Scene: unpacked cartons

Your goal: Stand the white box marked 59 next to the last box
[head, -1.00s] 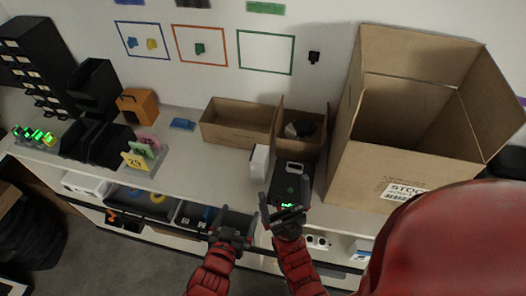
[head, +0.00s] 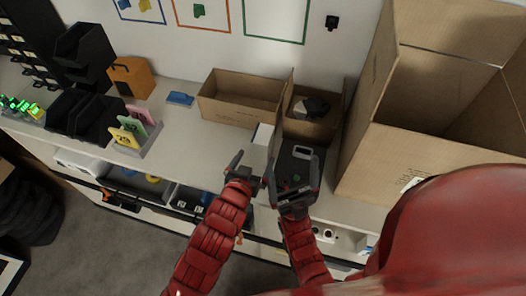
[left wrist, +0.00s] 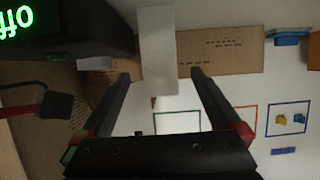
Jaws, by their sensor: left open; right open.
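A white box (head: 259,143) stands on the counter in front of the open cardboard carton; no number on it is legible. My left gripper (head: 253,168) is open just in front of it. In the left wrist view the white box (left wrist: 156,50) stands beyond and between the two open fingers (left wrist: 160,85), not gripped. My right gripper (head: 296,180) is open and empty, over the front of a black device (head: 302,153). Pink, green and yellow upright pieces (head: 127,138) stand in a row on a grey stand at the left; which is the last box is unclear.
A low open carton (head: 227,112) and a smaller one (head: 318,130) with a dark object stand behind. A large carton (head: 365,160) fills the right. Black bins (head: 97,117), an orange box (head: 133,77) and a blue item (head: 180,98) stand left. Counter between stand and white box is clear.

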